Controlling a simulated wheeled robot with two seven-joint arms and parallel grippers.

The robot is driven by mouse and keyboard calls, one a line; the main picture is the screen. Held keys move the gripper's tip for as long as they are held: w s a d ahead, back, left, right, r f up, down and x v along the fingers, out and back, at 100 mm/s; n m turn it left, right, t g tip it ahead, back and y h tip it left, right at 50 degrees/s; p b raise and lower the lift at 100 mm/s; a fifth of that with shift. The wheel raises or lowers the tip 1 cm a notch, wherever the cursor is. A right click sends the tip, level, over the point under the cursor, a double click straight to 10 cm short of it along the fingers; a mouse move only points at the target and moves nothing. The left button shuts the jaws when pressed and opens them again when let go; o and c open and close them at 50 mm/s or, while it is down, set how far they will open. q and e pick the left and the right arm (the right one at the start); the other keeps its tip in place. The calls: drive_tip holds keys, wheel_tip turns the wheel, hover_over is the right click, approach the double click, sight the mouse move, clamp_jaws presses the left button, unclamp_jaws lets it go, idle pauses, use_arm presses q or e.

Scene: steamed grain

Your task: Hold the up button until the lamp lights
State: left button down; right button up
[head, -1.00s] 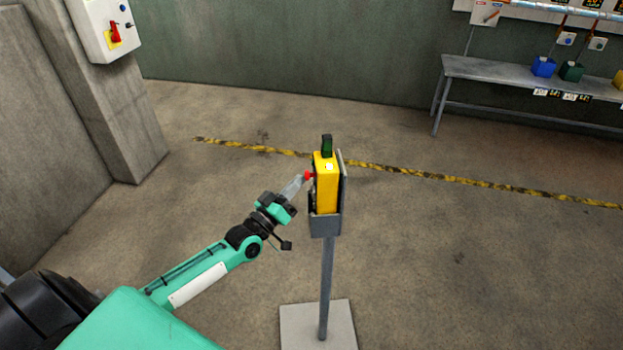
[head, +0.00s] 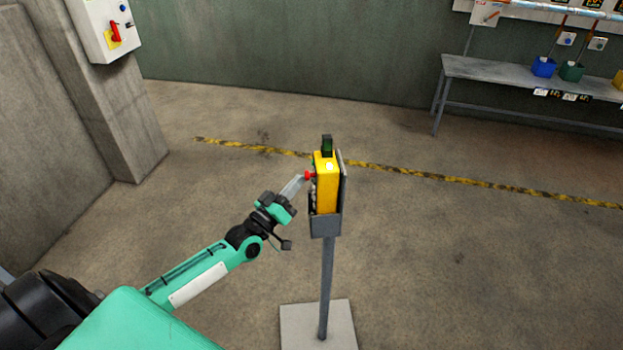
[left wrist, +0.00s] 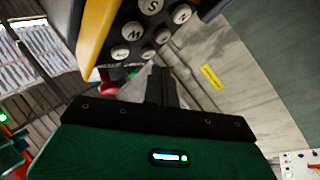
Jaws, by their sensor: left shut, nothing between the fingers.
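A yellow control pendant (head: 327,190) stands upright in a grey holder on a post. A red button shows on its left side (head: 309,175), and a pale spot (head: 329,167) on its top; I cannot tell whether that is a lamp. In the left wrist view the pendant's dark face (left wrist: 160,28) carries several round pale buttons, some lettered W and S. No up mark is readable. My left gripper (head: 299,182) is shut and empty, its tips close to the buttoned side; contact cannot be made out. Its fingers also show in the wrist view (left wrist: 160,80). My right gripper is out of view.
The post's pale base plate (head: 318,328) stands on the floor. A wall box with a red switch (head: 115,32) is at upper left. A grey bench (head: 490,70) with coloured bins stands at upper right. A yellow-black floor line (head: 430,175) runs behind. The floor around is clear.

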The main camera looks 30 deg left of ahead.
use_arm(q)
drive_tip(key=shift+w+d, duration=0.1)
drive_tip(key=shift+w+d, duration=0.15)
drive_tip(key=shift+d, duration=0.1)
drive_tip(key=shift+w+d, duration=0.25)
drive_tip(key=shift+d, duration=0.15)
idle(4.2)
idle(0.7)
idle(0.7)
idle(1.6)
